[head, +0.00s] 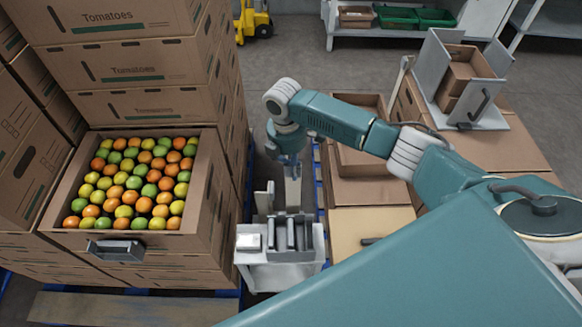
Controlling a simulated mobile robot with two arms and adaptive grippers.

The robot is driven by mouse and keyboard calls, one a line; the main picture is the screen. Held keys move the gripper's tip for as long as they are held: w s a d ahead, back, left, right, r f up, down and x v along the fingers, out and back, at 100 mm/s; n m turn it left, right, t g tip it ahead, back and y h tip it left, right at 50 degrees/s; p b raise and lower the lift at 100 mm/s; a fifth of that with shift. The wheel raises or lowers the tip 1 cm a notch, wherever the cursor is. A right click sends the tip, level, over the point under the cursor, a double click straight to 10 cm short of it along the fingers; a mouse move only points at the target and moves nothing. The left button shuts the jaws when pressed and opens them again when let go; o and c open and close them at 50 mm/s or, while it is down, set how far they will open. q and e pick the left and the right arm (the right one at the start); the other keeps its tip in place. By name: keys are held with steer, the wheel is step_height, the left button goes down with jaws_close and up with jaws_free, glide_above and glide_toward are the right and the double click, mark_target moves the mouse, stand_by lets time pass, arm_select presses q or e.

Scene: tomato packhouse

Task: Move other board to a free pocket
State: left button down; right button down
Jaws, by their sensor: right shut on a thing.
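My right gripper (290,165) points down from the end of my right arm, above and behind a small light grey rack (280,277). It is shut on a thin pale board (293,191), which hangs upright below the fingers; its lower end is hard to make out. The rack has upright dark grey dividers or boards (291,235) with narrow gaps between them. I cannot tell which of the gaps are empty pockets. A pale upright panel (264,201) stands at the rack's back. My left gripper is not in view.
An open carton (207,205) of mixed-colour tomatoes stands left of the rack, with a grey scoop-like piece (115,249) at its front. Stacked cartons (135,65) rise behind it. Right of the rack are cardboard boxes (372,190) and a grey stand (490,118).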

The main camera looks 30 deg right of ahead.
mark_target(292, 183)
steer(key=shift+f+b, duration=1.35)
steer(key=shift+f, duration=0.2)
steer(key=shift+r+p, duration=0.3)
steer(key=shift+p, duration=0.05)
steer(key=shift+n, duration=0.4)
steer(key=shift+s+d+f+p, duration=0.1)
steer(key=shift+f+p, duration=0.25)
steer(key=shift+p, duration=0.3)
steer(key=shift+f, duration=0.25)
steer(key=shift+f+b, duration=1.35)
steer(key=shift+f, duration=0.8)
